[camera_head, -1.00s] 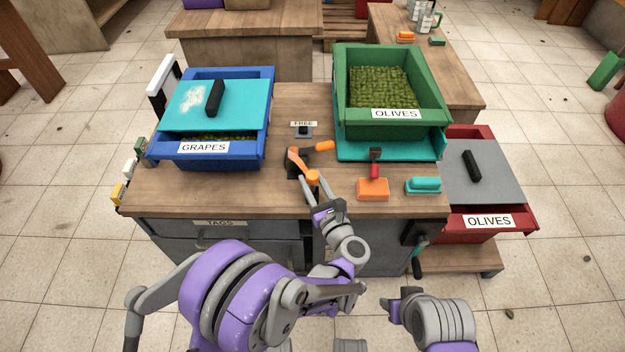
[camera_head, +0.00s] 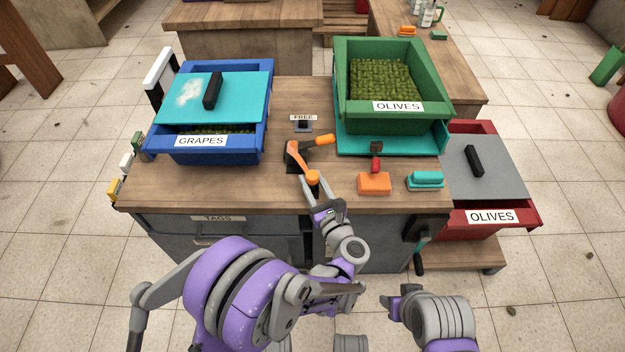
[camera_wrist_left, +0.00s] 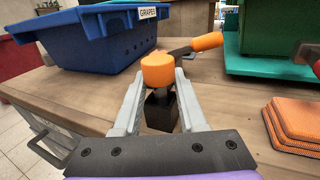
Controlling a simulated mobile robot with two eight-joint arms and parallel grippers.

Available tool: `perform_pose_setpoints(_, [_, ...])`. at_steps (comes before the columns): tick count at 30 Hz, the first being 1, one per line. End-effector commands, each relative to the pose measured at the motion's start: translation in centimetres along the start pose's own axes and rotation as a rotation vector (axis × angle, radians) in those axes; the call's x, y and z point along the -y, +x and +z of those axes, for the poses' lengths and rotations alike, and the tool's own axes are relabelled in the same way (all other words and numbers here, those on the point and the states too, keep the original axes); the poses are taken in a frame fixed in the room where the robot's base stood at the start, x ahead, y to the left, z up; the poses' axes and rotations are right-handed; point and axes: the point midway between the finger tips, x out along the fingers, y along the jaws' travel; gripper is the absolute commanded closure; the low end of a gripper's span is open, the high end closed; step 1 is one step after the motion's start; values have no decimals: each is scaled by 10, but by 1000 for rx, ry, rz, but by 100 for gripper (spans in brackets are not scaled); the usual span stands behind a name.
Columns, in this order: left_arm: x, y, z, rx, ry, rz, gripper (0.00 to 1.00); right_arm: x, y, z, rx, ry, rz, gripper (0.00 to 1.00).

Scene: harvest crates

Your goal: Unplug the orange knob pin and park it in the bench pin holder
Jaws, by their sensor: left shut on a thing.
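A round orange knob (camera_head: 313,177) sits at the near end of an orange piece on a dark fixture (camera_head: 293,160) near the bench's front edge. In the left wrist view the knob (camera_wrist_left: 158,70) stands over a black block (camera_wrist_left: 160,110). My left gripper (camera_head: 316,186) is shut on the knob from the front, a finger on each side; its fingers also flank it in the wrist view (camera_wrist_left: 160,82). The knob hides how the pin sits behind it. A small dark holder (camera_head: 303,128) with a FREE label stands behind the fixture.
A second orange handle (camera_head: 325,140) sticks out right of the fixture. A blue GRAPES crate (camera_head: 215,152) stands left, a green OLIVES crate (camera_head: 395,122) right. An orange block (camera_head: 374,184) and a teal brush (camera_head: 426,180) lie front right. Bare wood lies left of the fixture.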

Motion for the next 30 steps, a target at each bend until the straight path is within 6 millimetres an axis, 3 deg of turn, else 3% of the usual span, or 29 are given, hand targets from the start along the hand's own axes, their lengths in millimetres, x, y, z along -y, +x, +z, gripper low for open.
perform_pose_setpoints(6, [0,0,-6,1,0,0,100,0,4,1,0,0,0,50])
perform_pose_setpoints(7, [0,0,-6,1,0,0,57,0,4,1,0,0,0,50])
perform_pose_setpoints(13, [0,0,-5,0,0,0,24,0,4,1,0,0,0,50])
perform_pose_setpoints(30, [-1,2,-5,0,0,-2,24,0,4,1,0,0,0,50])
